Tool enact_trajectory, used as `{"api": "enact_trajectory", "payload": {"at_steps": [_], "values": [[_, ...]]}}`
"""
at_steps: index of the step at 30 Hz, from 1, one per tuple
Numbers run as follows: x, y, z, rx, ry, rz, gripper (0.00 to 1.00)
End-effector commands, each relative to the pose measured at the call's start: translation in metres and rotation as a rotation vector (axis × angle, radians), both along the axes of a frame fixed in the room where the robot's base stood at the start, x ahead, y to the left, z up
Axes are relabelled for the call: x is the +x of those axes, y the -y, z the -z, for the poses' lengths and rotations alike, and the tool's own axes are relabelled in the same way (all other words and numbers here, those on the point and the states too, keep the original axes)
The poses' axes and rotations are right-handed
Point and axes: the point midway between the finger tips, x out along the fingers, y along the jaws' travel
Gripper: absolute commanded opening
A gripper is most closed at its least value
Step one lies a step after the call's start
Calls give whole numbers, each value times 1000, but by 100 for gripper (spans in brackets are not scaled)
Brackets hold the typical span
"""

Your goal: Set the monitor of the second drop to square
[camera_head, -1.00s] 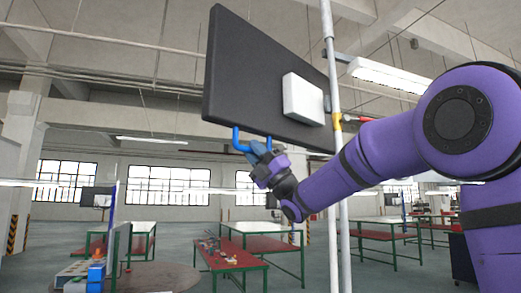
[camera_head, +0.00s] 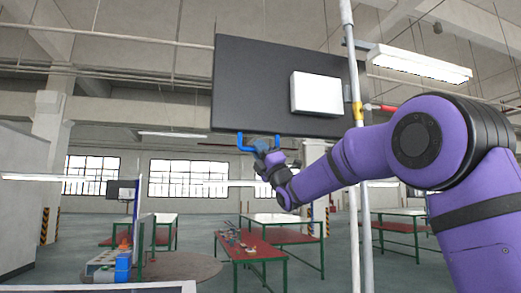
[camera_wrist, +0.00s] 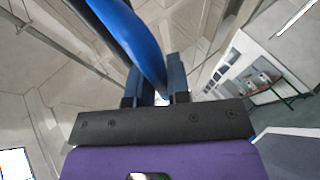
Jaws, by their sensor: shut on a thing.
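A large dark monitor (camera_head: 250,85) hangs from a vertical pole, seen from behind with a white box (camera_head: 317,94) on its back. It looks nearly square to the head view. A blue U-shaped handle (camera_head: 243,142) is fixed below its lower edge. My gripper (camera_head: 262,150) is at this handle. In the wrist view the blue handle (camera_wrist: 138,38) runs down between the two fingers of my gripper (camera_wrist: 157,90), which are shut on it. The screen side of the monitor is hidden.
The pole (camera_head: 351,180) with a yellow collar stands right of the monitor, close to my arm. Red-topped tables (camera_head: 262,253) with green legs stand behind. A smaller monitor (camera_head: 122,189) and blue bins (camera_head: 124,266) are at the left. Open floor lies between.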

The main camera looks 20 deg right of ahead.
Motion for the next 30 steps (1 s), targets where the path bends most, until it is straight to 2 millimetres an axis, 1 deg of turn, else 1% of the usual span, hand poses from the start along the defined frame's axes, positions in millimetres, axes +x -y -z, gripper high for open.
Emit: {"api": "enact_trajectory", "payload": {"at_steps": [7, 8, 9, 10, 18, 22, 26, 30], "values": [[2, 3, -1, 0, 0, 8, 0], [2, 3, -1, 0, 0, 8, 24], [2, 3, -1, 0, 0, 8, 33], [2, 3, -1, 0, -1, 7, 40], [1, 2, -1, 0, 0, 4, 41], [-3, 4, 4, 0, 0, 4, 41], [-12, 11, 18, 0, -2, 4, 41], [-26, 21, 39, 0, -2, 5, 41]]}}
